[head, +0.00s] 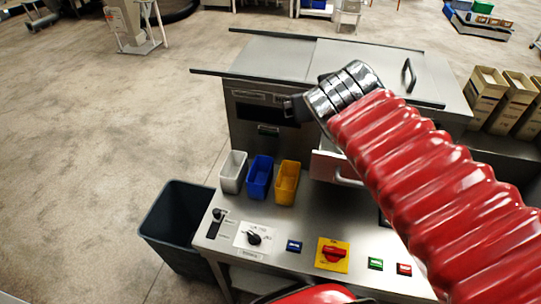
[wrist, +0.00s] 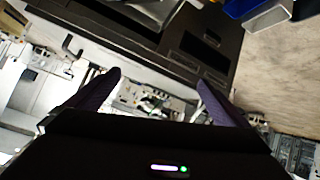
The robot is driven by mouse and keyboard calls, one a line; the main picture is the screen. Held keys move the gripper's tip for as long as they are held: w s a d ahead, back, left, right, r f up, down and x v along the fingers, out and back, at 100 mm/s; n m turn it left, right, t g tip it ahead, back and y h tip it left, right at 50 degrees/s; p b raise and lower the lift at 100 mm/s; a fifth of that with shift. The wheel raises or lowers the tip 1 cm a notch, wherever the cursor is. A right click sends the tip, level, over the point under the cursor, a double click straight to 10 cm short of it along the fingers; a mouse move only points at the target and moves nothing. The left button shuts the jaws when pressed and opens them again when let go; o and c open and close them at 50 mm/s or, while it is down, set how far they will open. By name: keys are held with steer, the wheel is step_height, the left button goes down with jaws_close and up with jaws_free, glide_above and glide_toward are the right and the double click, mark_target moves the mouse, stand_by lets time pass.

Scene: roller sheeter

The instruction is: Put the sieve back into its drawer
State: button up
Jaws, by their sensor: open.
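My gripper (head: 292,107) is in front of the steel machine's dark front panel, left of the arm's end. In the wrist view its two dark fingers (wrist: 160,88) stand wide apart, with nothing held between them. A drawer (head: 330,167) with a pale front stands out from the machine, below and right of my gripper; my red arm hides part of it. I cannot make out the sieve in either view. A shiny metal thing (wrist: 155,10) shows at the top of the wrist view, too cut off to name.
White, blue (head: 259,177) and yellow (head: 287,182) bins stand on the steel counter beside a control panel with a red switch (head: 334,254). A dark waste bin (head: 178,215) stands at left. Tall boxes (head: 486,92) stand at right. The left floor is mostly clear.

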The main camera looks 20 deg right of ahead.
steer(key=s+a+f+n+g+y, duration=0.2)
steer(key=s+a+f+g+y, duration=0.2)
steer(key=s+a+f, duration=0.6)
steer(key=a+y, duration=0.1)
steer(key=a, duration=0.2)
steer(key=shift+s+a+f, duration=0.2)
steer(key=shift+f, duration=0.05)
